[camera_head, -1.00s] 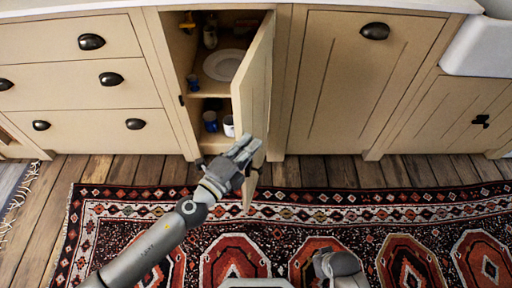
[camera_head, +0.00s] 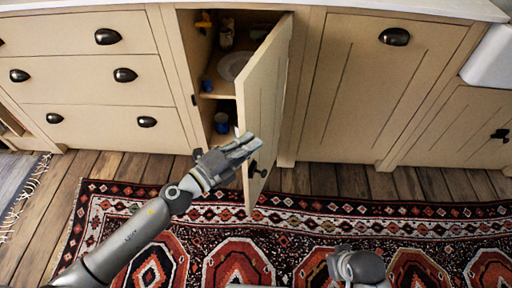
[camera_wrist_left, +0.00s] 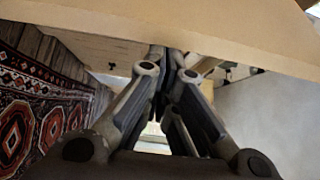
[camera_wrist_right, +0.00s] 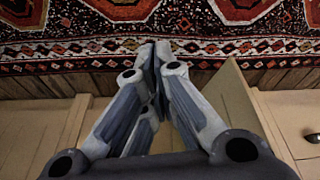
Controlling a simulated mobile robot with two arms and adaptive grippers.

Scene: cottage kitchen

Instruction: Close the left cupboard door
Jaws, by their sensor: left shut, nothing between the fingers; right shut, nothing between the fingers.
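The left cupboard door (camera_head: 265,110) is cream with grooves and a dark knob (camera_head: 257,170). It stands open, its near edge swung out over the rug. My left gripper (camera_head: 255,142) is shut and empty, its fingers crossing in front of the door's near edge above the knob; I cannot tell whether they touch it. In the left wrist view the shut fingers (camera_wrist_left: 170,62) point towards a beige panel (camera_wrist_left: 170,22) crossing the top. My right gripper (camera_head: 362,266) is low in the head view, apart from the door. Its fingers (camera_wrist_right: 153,58) are shut and empty in the right wrist view.
Drawers (camera_head: 90,85) stand to the left and a closed cupboard (camera_head: 365,95) to the right. A patterned rug (camera_head: 320,212) covers the floor in front.

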